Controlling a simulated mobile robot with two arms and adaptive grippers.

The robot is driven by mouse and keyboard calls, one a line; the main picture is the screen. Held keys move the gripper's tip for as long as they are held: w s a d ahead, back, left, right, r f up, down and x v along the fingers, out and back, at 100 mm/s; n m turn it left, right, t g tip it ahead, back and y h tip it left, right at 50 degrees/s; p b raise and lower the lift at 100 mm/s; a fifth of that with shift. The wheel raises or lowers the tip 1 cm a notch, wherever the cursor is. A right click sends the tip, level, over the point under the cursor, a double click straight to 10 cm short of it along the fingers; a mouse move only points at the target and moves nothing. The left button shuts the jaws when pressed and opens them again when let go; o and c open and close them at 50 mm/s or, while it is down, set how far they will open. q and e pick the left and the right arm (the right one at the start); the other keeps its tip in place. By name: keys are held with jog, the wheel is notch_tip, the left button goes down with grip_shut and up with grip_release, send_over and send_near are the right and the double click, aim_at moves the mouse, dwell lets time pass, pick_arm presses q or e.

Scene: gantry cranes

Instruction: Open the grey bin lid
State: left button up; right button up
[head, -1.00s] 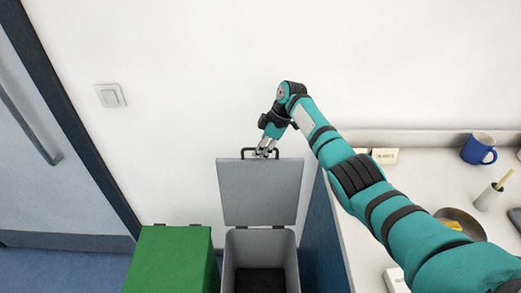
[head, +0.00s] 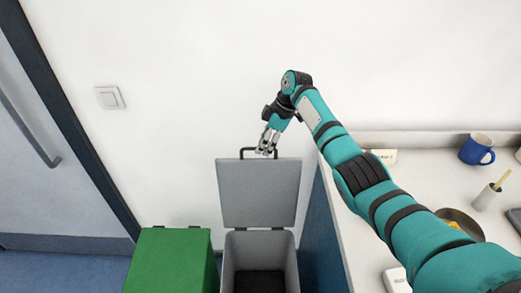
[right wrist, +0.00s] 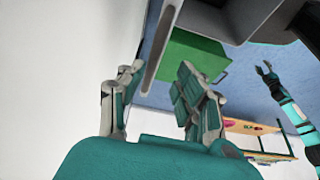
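The grey bin lid (head: 260,193) stands raised, upright behind the open grey bin (head: 230,262), whose dark inside shows in the head view. Its dark handle (head: 243,152) is on the lid's top edge. My right gripper (head: 266,151) is at the handle. In the right wrist view the right gripper (right wrist: 160,68) has its fingers spread, with the lid seen nearly edge-on beyond them and nothing clamped. My left gripper (right wrist: 264,67) shows small in the right wrist view, its fingers apart and empty; it is outside the head view.
A green bin (head: 170,262) with a shut lid stands left of the grey one. A counter (head: 405,185) at the right holds a blue mug (head: 477,149), a cup (head: 487,197) and a bowl (head: 462,223). The white wall (head: 190,60) is close behind the lid.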

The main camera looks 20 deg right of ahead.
jog(key=v, duration=0.8)
jog(key=shift+d+r, duration=0.15)
jog(key=shift+r, duration=0.15)
